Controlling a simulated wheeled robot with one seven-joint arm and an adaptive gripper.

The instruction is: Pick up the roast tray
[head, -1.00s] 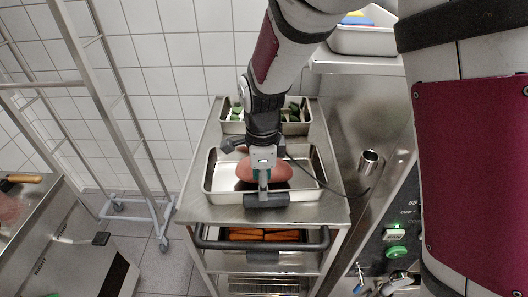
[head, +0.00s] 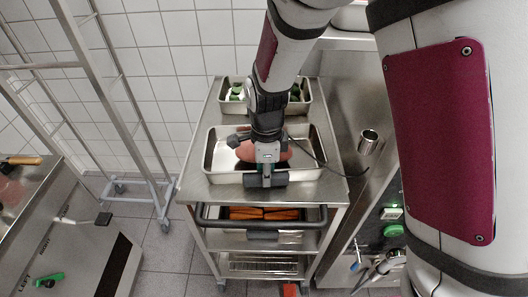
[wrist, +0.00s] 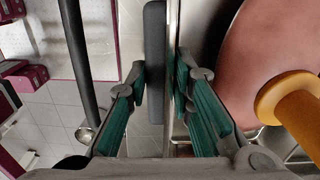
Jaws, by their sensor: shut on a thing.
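The roast tray (head: 216,160) is a steel pan on the top shelf of the trolley. A large pinkish roast (head: 246,152) lies in it and is partly hidden by my wrist. My gripper (head: 265,172) is at the near rim of the tray, by a dark grey grip bar (head: 280,180). In the wrist view my gripper (wrist: 160,85) has its teal fingers on either side of the tray wall and this bar. It is shut on the tray. I see no clear lift off the shelf.
The trolley (head: 205,190) has a black push bar (head: 225,222) in front and a lower pan of orange items (head: 262,213). A second pan (head: 248,108) stands behind the roast tray.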

